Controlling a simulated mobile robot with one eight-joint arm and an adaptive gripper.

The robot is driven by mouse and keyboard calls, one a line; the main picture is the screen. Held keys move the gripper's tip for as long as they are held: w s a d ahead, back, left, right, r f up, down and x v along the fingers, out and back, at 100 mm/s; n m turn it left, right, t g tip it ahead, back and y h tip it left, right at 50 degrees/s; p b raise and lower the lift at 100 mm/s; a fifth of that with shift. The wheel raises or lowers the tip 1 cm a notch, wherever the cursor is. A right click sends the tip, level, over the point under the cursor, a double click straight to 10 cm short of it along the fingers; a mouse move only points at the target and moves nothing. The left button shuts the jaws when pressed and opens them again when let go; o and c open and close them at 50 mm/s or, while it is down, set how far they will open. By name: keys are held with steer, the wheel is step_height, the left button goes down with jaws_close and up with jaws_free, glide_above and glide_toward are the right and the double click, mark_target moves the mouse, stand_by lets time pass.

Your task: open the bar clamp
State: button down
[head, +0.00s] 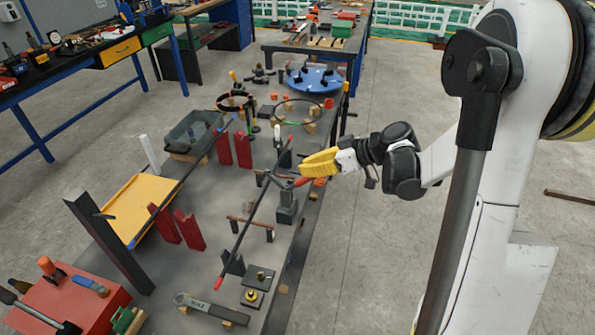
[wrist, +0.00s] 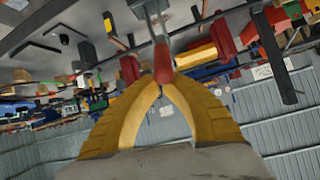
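The bar clamp has a long dark bar (head: 243,232), a grey body and a red handle (head: 303,182). It is on the workbench, near its right edge in the head view. My gripper (head: 303,167) has yellow fingers and points left, with its tips right by the handle. In the wrist view my fingers (wrist: 162,84) bend inward and their tips come almost together. The red handle (wrist: 163,60) runs toward me and ends at the tips. I cannot tell whether the fingers pinch it or only stand in front of it.
The workbench (head: 195,265) is crowded: a grey bin (head: 192,132), a yellow tray (head: 143,205), red upright plates (head: 188,230), a dark post (head: 110,243), a wrench (head: 212,309) and a blue round plate (head: 313,79). Open floor lies right of the bench.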

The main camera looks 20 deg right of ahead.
steer(key=shift+s+d+f+b, duration=0.4)
steer(key=shift+d+f+b, duration=0.1)
steer(key=shift+f, duration=0.15)
steer(key=shift+s+d+f+b, duration=0.35)
steer(key=shift+d+f+b, duration=0.15)
steer(key=shift+f, duration=0.15)
steer(key=shift+s+d+f+b, duration=0.4)
steer(key=shift+d+f+b, duration=0.1)
steer(key=shift+f, duration=0.15)
steer(key=shift+f, duration=0.1)
